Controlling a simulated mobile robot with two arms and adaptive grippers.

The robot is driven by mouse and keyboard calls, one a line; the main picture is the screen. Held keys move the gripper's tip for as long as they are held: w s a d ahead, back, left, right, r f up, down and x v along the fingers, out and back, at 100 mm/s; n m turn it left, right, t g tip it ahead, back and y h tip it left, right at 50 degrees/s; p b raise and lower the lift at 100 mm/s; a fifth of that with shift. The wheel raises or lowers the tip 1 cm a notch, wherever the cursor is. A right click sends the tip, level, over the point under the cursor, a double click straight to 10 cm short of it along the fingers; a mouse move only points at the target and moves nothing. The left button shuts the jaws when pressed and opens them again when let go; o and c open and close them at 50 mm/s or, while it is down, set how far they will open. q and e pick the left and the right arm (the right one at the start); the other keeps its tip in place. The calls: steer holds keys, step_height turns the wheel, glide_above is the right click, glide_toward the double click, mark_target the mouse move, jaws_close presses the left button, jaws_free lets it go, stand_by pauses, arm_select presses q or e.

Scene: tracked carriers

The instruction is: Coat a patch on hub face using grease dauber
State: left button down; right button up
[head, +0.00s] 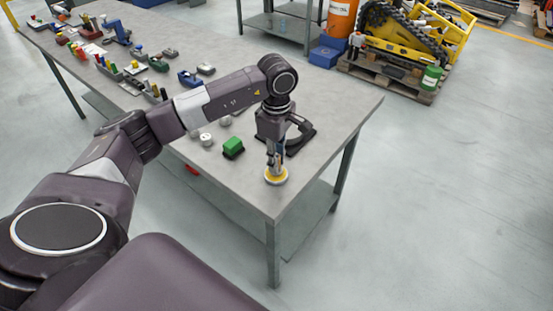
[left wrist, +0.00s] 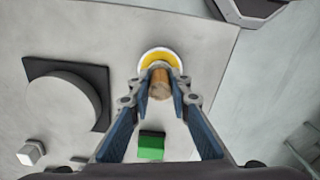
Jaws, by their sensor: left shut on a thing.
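My left gripper (head: 275,156) is above the near right corner of the table. In the left wrist view, the blue fingers of my left gripper (left wrist: 161,98) are shut on a brown wooden handle (left wrist: 160,84), apparently the grease dauber's. Its lower end is over or in a round dish with a white rim and yellow inside (head: 276,177), also seen in the wrist view (left wrist: 152,57); whether it touches is hidden. A grey round block on a dark square plate, likely the hub (left wrist: 62,102), stands beside the dish; the gripper partly hides it in the head view. My right gripper is not in view.
A green block on a dark base (head: 233,147) stands left of the dish. Small pale parts (head: 206,139) lie farther left. Several tools and coloured parts crowd the table's far end. The table (head: 335,110) is bare at right; its edge is close to the dish.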

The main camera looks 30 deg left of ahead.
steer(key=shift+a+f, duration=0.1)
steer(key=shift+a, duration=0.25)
arm_select(q)
steer(key=shift+f, duration=0.3)
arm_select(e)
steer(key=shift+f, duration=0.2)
arm_select(q)
steer(key=shift+f+b, duration=0.15)
steer(key=shift+b, duration=0.25)
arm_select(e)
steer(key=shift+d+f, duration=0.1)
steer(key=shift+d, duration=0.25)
arm_select(q)
steer(key=shift+f, duration=0.1)
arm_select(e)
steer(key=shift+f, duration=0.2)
arm_select(q)
steer(key=shift+s, duration=0.1)
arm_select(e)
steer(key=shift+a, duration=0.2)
arm_select(q)
steer(key=shift+r+p, duration=1.7)
steer(key=shift+r, duration=1.9)
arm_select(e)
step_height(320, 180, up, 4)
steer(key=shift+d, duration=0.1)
